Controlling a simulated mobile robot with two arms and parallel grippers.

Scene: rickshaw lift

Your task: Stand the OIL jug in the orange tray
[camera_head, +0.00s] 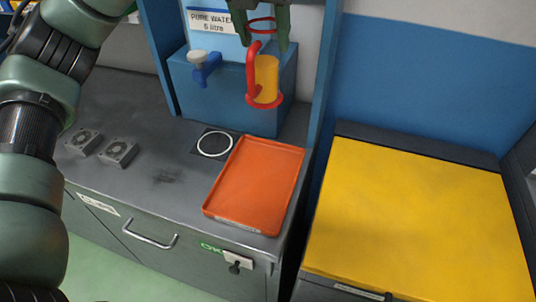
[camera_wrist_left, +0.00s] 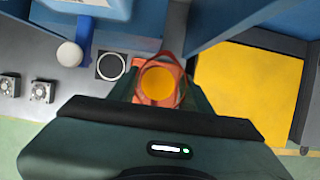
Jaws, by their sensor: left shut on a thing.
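The jug (camera_head: 266,78) has an amber-yellow body with a red handle and red rings at top and bottom. No OIL lettering shows on it. My left gripper (camera_head: 262,27) is shut on its upper part and holds it about upright, in the air. In the left wrist view the jug (camera_wrist_left: 157,83) shows from above as a yellow disc between the fingers. The orange tray (camera_head: 255,180) lies flat and empty on the grey counter, lower than the jug. My right gripper is out of view.
A blue water dispenser (camera_head: 225,92) with a tap stands at the counter's back. A white ring mark (camera_head: 214,144) lies left of the tray, and two small grey vented blocks (camera_head: 118,152) sit farther left. A yellow-topped surface (camera_head: 420,220) to the right is clear.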

